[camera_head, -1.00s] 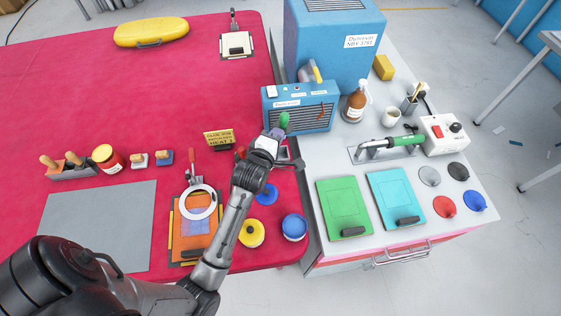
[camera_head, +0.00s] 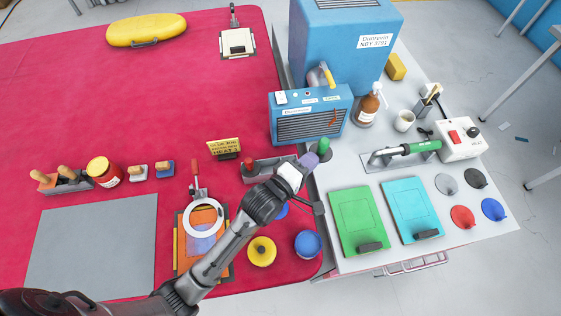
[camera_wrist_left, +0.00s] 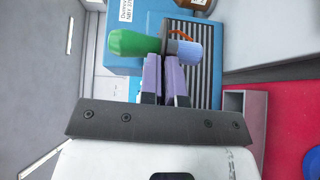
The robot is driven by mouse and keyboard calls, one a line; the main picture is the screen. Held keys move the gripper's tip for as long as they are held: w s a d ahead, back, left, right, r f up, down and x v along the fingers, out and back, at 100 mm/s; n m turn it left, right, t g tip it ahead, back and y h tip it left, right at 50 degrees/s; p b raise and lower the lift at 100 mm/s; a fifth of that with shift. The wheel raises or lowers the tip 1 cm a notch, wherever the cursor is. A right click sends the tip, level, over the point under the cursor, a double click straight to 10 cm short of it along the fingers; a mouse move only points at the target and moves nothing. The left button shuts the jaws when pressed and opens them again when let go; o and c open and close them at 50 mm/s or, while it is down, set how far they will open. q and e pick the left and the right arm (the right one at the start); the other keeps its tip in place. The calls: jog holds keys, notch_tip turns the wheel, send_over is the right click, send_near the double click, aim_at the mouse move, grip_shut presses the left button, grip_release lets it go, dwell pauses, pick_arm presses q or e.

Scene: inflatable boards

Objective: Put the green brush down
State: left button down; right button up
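The green brush (camera_head: 324,147) is held by my left gripper (camera_head: 311,163) beside the front of the blue heater box (camera_head: 310,117). In the left wrist view its green handle (camera_wrist_left: 131,43) points left and its pale blue end (camera_wrist_left: 187,53) points right. The two purple fingers (camera_wrist_left: 165,76) are closed around its middle and hide that part. The brush appears apart from any surface. A grey holder (camera_head: 259,178) with a red-topped tool (camera_head: 249,167) stands left of the gripper, partly hidden by my arm. My right gripper is not in view.
A small sign (camera_head: 224,148) stands left of the holder. Red table behind is largely clear.

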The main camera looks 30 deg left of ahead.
pick_arm(q)
jog(key=a+f, duration=0.2)
jog(key=f, duration=0.1)
jog(key=w+a+f+b, duration=0.1)
jog(key=a+f, duration=0.2)
jog(key=a+f+b, duration=0.1)
jog(key=a+f, duration=0.1)
jog(key=a, duration=0.1)
jog(key=shift+w+a+f, duration=0.2)
jog(key=shift+w+f, duration=0.1)
jog(key=shift+f, duration=0.1)
jog(key=shift+f, duration=0.1)
jog(key=shift+f, duration=0.4)
jog(key=shift+f, duration=0.1)
